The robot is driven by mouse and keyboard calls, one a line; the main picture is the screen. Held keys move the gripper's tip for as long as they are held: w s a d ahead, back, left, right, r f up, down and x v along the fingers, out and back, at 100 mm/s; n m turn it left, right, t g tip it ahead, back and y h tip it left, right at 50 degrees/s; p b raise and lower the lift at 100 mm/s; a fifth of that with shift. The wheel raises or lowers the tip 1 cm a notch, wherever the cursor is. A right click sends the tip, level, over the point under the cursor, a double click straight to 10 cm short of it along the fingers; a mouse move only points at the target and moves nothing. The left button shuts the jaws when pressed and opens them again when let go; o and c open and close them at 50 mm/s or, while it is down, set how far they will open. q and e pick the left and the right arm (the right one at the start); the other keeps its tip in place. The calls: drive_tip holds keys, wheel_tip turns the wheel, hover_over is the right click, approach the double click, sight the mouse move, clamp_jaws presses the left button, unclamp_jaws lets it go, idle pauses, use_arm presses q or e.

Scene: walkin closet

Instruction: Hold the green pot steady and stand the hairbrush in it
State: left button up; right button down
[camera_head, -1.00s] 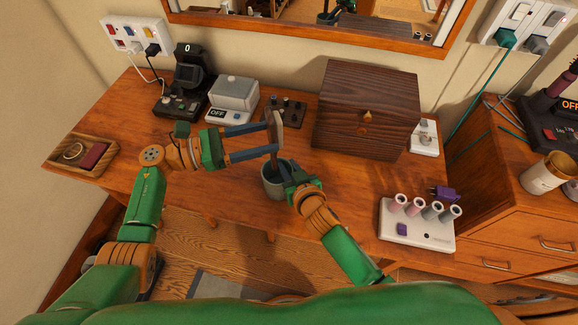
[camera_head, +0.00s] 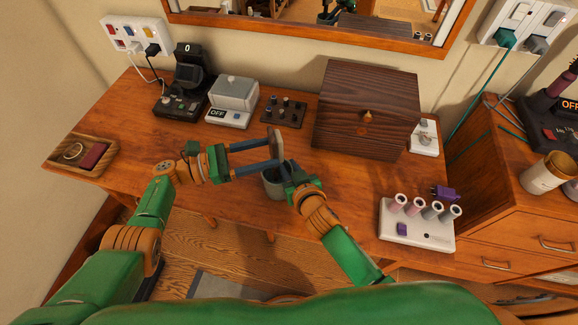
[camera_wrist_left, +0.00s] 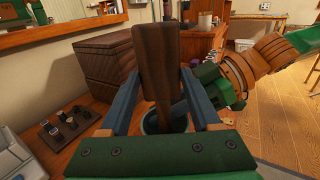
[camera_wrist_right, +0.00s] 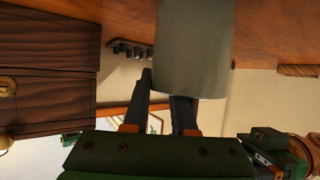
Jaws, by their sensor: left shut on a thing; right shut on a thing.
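The hairbrush (camera_head: 276,145) is dark brown wood and upright, between the fingers of my left gripper (camera_head: 275,158). It fills the middle of the left wrist view (camera_wrist_left: 156,60). The green pot (camera_head: 271,186) stands near the table's front edge, directly under the brush. Its mouth shows behind the brush in the left wrist view (camera_wrist_left: 152,124). The brush's lower end is at or inside the mouth; how deep is hidden. My right gripper (camera_head: 287,178) is shut on the pot's wall at its right side. The pot's grey-green wall also shows in the right wrist view (camera_wrist_right: 195,50).
A dark wooden box (camera_head: 365,110) stands behind and right of the pot. A small dark knob board (camera_head: 284,111) lies behind the brush. A white holder with rolls (camera_head: 418,226) is at the front right.

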use_arm(q)
drive_tip(key=o, duration=1.5)
drive_tip(key=shift+a, duration=0.15)
drive_tip(key=v, duration=0.7)
drive_tip(key=shift+s+a, duration=0.15)
drive_tip(key=shift+a, duration=0.25)
use_arm(e)
drive_tip(key=c, duration=0.6)
unclamp_jaws()
drive_tip(key=shift+c, duration=0.2)
